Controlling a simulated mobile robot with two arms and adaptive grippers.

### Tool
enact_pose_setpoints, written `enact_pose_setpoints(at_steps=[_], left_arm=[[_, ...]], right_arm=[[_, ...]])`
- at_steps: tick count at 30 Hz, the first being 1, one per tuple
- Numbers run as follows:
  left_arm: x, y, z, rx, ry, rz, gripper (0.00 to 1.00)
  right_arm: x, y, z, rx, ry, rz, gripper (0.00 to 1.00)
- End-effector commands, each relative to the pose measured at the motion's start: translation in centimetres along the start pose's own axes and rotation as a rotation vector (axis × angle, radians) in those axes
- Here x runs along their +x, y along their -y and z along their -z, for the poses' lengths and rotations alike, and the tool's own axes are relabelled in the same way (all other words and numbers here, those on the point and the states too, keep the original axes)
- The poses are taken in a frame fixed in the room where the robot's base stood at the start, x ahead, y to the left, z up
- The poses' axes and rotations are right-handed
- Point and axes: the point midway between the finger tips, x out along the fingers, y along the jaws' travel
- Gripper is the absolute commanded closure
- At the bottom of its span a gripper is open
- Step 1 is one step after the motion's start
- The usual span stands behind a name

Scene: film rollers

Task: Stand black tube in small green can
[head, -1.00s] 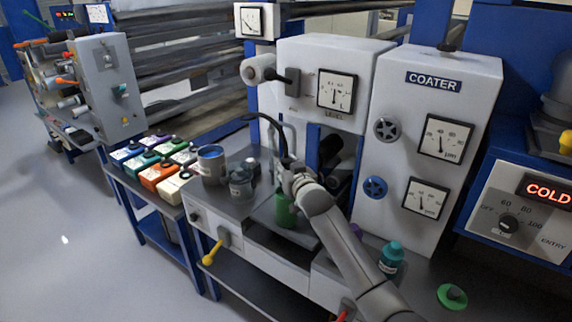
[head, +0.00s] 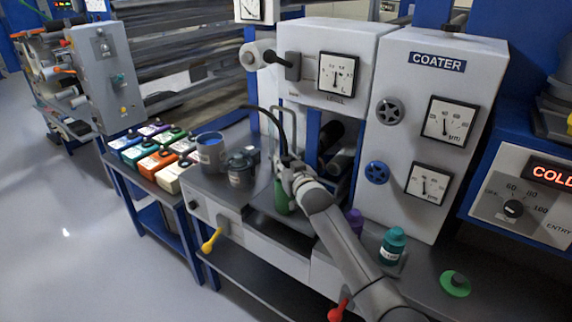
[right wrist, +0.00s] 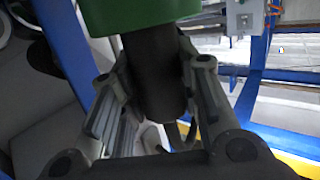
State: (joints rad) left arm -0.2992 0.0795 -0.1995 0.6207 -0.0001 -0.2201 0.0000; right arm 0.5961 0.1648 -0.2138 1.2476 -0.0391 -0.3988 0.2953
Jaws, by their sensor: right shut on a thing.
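The black tube (head: 270,116) arcs over the coater bench in the head view, and its end runs down to my right gripper (head: 289,168). In the right wrist view my right gripper (right wrist: 155,95) is shut on a thick dark cylinder, which looks like the black tube (right wrist: 157,75). The small green can (head: 281,196) stands just below the gripper, partly covered by it. A green body, apparently the can (right wrist: 140,14), meets the dark cylinder at the top of the wrist view. I cannot tell whether the tube's end is inside the can. My left gripper is not in view.
A blue-grey can (head: 209,155) and a dark pot (head: 241,170) stand left of the green can. A teal bottle (head: 392,248) and a green lid (head: 455,284) are to the right. The coater housing (head: 440,130) rises close behind.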

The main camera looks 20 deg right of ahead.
Motion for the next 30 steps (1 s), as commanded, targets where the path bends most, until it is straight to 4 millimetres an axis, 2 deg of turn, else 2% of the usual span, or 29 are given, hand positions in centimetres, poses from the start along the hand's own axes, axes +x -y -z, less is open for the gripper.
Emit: enact_pose_setpoints(at_steps=[9,10,16,26,30], left_arm=[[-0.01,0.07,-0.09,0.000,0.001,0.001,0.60],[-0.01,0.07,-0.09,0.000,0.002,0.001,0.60],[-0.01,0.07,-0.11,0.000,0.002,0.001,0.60],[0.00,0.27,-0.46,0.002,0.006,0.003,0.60],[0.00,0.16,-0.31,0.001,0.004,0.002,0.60]], right_arm=[[0.00,0.02,0.17,0.000,-0.003,0.000,0.90],[0.00,0.02,0.17,0.000,-0.003,0.000,0.68],[0.00,0.01,0.12,0.000,-0.002,0.000,0.44],[-0.08,0.00,-0.16,0.000,0.003,0.000,0.44],[-0.75,0.00,-0.15,0.000,0.002,0.000,0.44]])
